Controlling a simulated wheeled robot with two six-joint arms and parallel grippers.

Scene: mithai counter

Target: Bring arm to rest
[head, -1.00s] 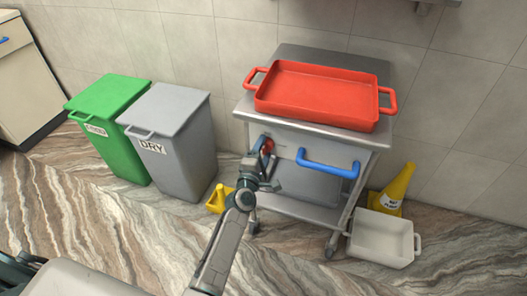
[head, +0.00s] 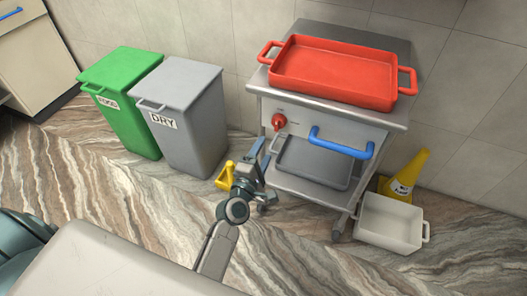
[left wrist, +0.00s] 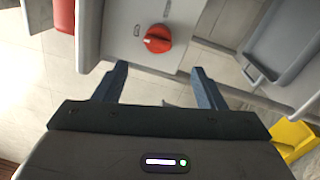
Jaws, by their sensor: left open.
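My left gripper (head: 262,160) is open and empty, in front of the steel trolley's lower left side. In the left wrist view its two fingers (left wrist: 160,82) stand apart with nothing between them. The red knob (head: 279,121) on the trolley's front panel is beyond the fingertips and clear of them; it also shows in the left wrist view (left wrist: 158,39). My right gripper is not seen.
A red tray (head: 335,72) sits on the steel trolley (head: 395,118), whose blue handle (head: 341,146) sticks out in front. Green (head: 122,105) and grey (head: 188,118) bins stand left. A white tub (head: 391,222) and yellow cone (head: 404,175) stand right.

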